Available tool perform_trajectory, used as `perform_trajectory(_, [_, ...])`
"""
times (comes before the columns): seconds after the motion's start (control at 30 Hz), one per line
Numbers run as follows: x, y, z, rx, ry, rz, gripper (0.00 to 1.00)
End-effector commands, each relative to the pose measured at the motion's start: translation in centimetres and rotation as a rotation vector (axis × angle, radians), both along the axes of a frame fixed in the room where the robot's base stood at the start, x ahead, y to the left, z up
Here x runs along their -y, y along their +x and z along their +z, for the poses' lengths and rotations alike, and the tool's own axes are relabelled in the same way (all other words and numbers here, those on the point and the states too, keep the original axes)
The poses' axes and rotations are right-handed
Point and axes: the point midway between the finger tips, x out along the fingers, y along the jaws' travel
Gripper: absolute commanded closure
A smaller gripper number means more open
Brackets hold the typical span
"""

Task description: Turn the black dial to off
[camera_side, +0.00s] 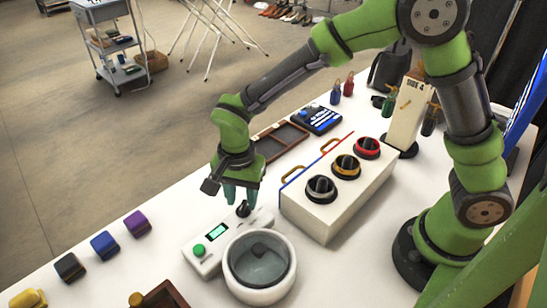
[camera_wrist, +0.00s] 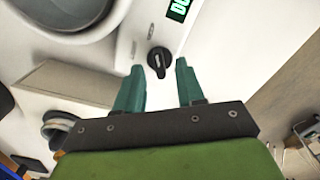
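The black dial (camera_wrist: 159,60) sits on a white control panel (camera_wrist: 176,38) with a green-lit display, and a pale pointer line shows on its top. In the side view the dial (camera_side: 243,209) is at the right end of the panel (camera_side: 200,262), which also has a green button. My gripper (camera_wrist: 157,78) is open and empty, with its two teal fingertips apart on either side of the dial's near edge. In the side view my gripper (camera_side: 241,200) points down just above the dial. I cannot tell whether the fingers touch it.
A white round pot (camera_side: 260,295) with a clear lid stands beside the panel. A white box (camera_side: 345,205) with three round knobs stands close behind the gripper on the right. Several colored blocks (camera_side: 104,244) lie at left. A dark tray (camera_side: 280,142) lies behind.

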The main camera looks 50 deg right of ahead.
Motion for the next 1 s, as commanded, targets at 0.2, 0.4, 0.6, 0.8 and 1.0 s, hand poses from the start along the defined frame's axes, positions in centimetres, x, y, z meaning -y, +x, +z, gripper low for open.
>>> perform_trajectory(0.2, [0.01,-0.05,-1.25,-0.001,0.000,0.000,0.62])
perform_trajectory(0.4, [-0.01,-0.04,-1.26,0.000,0.001,0.000,0.62])
perform_trajectory(0.6, [-0.02,-0.03,-1.23,0.000,0.001,0.000,0.86])
perform_trajectory(0.8, [-0.02,-0.02,-1.21,0.000,0.001,0.001,1.00])
perform_trajectory(1.0, [-0.02,-0.01,-1.20,0.000,0.001,0.011,1.00])
